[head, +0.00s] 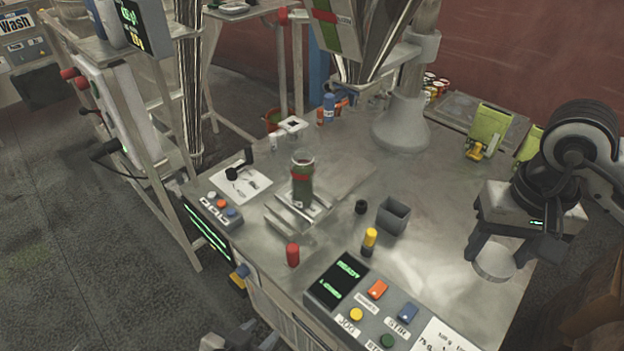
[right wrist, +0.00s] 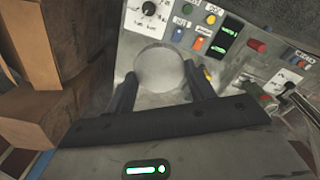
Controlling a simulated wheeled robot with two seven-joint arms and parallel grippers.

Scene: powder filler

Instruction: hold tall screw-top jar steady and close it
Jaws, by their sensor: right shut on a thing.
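The tall jar (head: 302,182) stands upright on the metal stand in the middle of the bench in the head view. It has green contents, a red band and an open top with no lid on it. My right gripper (head: 494,262) is shut on a round pale lid (head: 495,260), held over the right part of the bench, well apart from the jar. The lid also shows between the fingers in the right wrist view (right wrist: 160,68). My left gripper (head: 240,340) only just shows at the bottom edge, below the bench front; its fingers are unclear.
A control panel (head: 365,305) with buttons lies along the front edge. A red knob (head: 292,255), a yellow-topped post (head: 370,240) and a grey open box (head: 393,216) stand near the jar. The filler column (head: 402,128) rises behind. Bench right of the box is clear.

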